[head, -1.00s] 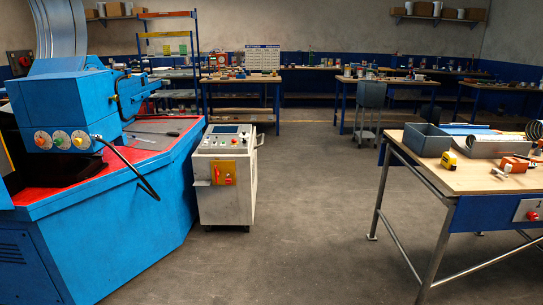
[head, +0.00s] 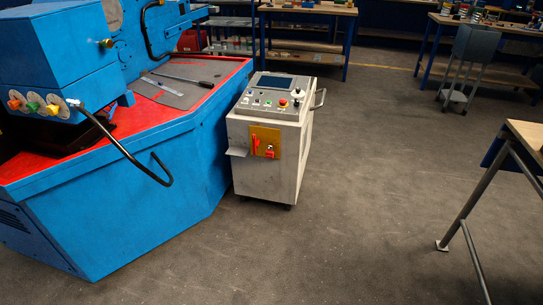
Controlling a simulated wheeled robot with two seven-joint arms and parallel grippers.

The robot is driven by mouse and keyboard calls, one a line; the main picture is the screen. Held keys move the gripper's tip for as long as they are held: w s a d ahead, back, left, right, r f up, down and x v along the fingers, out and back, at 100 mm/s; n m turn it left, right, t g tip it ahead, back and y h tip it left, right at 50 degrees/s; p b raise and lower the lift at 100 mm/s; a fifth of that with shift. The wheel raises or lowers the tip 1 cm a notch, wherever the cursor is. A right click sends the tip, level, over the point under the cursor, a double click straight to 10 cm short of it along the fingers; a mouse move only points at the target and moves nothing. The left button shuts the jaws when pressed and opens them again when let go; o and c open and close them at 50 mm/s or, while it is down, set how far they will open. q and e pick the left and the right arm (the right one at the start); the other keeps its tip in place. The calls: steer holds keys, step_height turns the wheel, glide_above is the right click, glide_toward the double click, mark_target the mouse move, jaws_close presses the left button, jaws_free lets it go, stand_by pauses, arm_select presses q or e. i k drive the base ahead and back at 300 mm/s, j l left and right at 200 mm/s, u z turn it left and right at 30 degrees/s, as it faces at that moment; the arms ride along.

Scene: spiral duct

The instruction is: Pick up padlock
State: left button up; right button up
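The white control cabinet (head: 272,180) stands on the floor in the middle of the head view. A yellow plate (head: 264,134) is on its front. A small red lever-like piece (head: 256,145) and another small red piece (head: 269,152) are on the plate. The second red piece may be a padlock, but it is too small to be sure. No other padlock can be made out. Neither of my grippers is in view.
A large blue machine (head: 130,200) with a red top stands left of the cabinet, close to it. A workbench (head: 527,134) is at the right edge. The grey floor (head: 370,200) between is clear.

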mark_target(269, 154)
steer(key=i+j+u, duration=0.1)
steer(key=i, duration=0.35)
steer(key=i+j+u, duration=0.15)
steer(key=i, duration=0.35)
